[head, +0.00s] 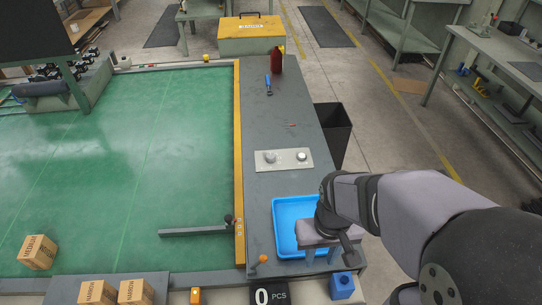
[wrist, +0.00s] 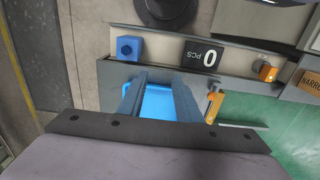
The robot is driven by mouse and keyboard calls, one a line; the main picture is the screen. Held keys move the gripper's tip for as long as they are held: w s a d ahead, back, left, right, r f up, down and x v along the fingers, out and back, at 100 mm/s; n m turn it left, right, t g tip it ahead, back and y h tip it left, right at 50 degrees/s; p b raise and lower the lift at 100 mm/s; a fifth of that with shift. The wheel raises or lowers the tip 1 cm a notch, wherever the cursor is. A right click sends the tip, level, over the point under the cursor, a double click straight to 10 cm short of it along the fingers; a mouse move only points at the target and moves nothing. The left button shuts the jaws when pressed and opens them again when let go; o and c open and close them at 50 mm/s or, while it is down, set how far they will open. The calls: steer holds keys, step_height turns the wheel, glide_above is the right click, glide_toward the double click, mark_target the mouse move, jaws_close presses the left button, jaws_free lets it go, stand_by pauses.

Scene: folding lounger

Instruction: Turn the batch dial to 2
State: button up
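A light metal plate (head: 284,160) lies on the grey bench, with two round knobs, a left knob (head: 270,156) and a right knob (head: 302,156). I cannot read any markings, so I cannot tell which is the batch dial. My gripper (head: 322,256) is over the blue tray, nearer the front of the bench than the plate and apart from it. In the wrist view my gripper (wrist: 159,98) has its two fingers spread with nothing between them but the tray below. The plate is not visible in the wrist view.
The blue tray (head: 285,212) looks empty. A counter (head: 270,295) reading "0 PCS" and a blue block (head: 341,286) are at the front edge. A red bottle (head: 277,59) and blue-handled tool (head: 268,84) are at the far end.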

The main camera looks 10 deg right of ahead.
steer(key=o, duration=0.3)
steer(key=shift+o, duration=0.2)
steer(key=n+t+y+b, duration=0.6)
steer(key=n+b, duration=0.3)
steer(key=b, duration=0.3)
glide_toward(271, 156)
steer(key=shift+s+a+f, duration=0.2)
steer(key=shift+s+f, duration=0.1)
steer(key=shift+f, duration=0.3)
steer(key=shift+w+d, duration=0.1)
steer(key=shift+w, duration=0.45)
steer(key=shift+p+x, duration=1.3)
steer(key=shift+x, duration=2.3)
steer(key=shift+r, duration=0.1)
steer(key=c, duration=1)
